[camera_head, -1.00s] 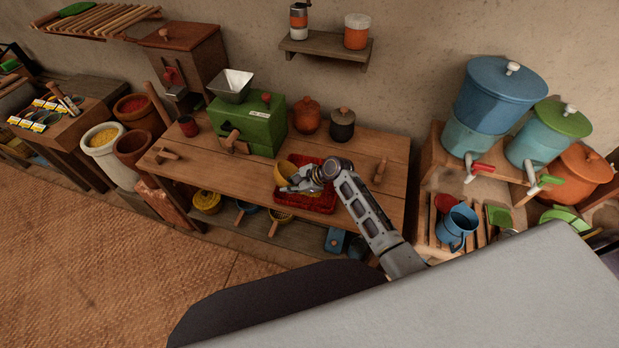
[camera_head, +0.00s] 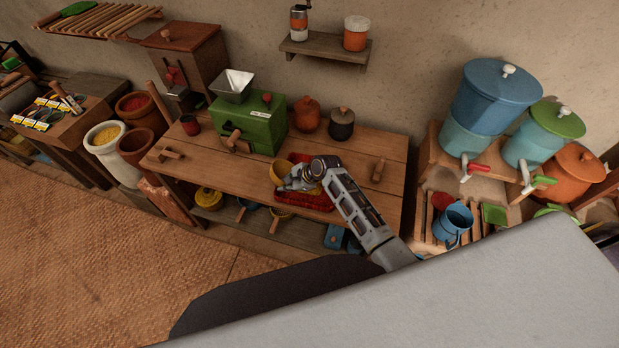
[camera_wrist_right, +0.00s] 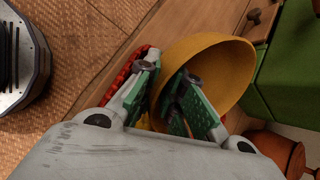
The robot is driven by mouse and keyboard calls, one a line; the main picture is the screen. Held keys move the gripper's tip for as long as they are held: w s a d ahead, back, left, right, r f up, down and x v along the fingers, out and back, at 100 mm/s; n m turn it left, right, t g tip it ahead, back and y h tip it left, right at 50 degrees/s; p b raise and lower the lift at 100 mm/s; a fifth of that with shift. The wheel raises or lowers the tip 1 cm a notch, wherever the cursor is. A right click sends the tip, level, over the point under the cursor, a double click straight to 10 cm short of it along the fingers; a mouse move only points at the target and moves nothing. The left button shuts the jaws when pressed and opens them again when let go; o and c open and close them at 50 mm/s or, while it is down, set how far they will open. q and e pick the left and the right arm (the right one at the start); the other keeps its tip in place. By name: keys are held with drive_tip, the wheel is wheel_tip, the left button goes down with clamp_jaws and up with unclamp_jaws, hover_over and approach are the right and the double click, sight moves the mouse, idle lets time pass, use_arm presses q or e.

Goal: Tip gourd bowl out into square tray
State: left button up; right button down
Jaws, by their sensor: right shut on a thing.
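The yellow gourd bowl (camera_head: 279,173) is held above the left part of the red square tray (camera_head: 318,202) on the wooden table. My right gripper (camera_head: 298,181) is shut on the bowl's near side. In the right wrist view the bowl (camera_wrist_right: 222,68) looks tilted, and the green-padded fingers (camera_wrist_right: 165,95) are at its wall. A strip of the red tray (camera_wrist_right: 122,78) shows beyond the fingers there. The bowl and my arm hide much of the tray, and I cannot tell what lies in either. My left gripper is not in view.
A green grinder box (camera_head: 262,125) with a metal hopper stands behind and left of the tray. An orange lidded pot (camera_head: 307,115) and a dark pot (camera_head: 341,125) stand at the back.

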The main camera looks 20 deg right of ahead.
drive_tip(key=shift+a+r+h, duration=0.1)
drive_tip(key=shift+a+h, duration=0.2)
drive_tip(key=shift+a, duration=0.1)
drive_tip(key=shift+a+r+n+h, duration=0.3)
drive_tip(key=shift+a+r+h, duration=0.25)
drive_tip(key=shift+a+h, duration=0.3)
drive_tip(key=shift+a+f+n+h, duration=0.25)
drive_tip(key=shift+a+h, duration=0.4)
drive_tip(key=shift+h, duration=0.25)
drive_tip(key=shift+a+f+n+h, duration=0.15)
drive_tip(key=shift+a+f+h, duration=0.05)
drive_tip(key=shift+a+h, duration=0.55)
drive_tip(key=shift+h, duration=0.3)
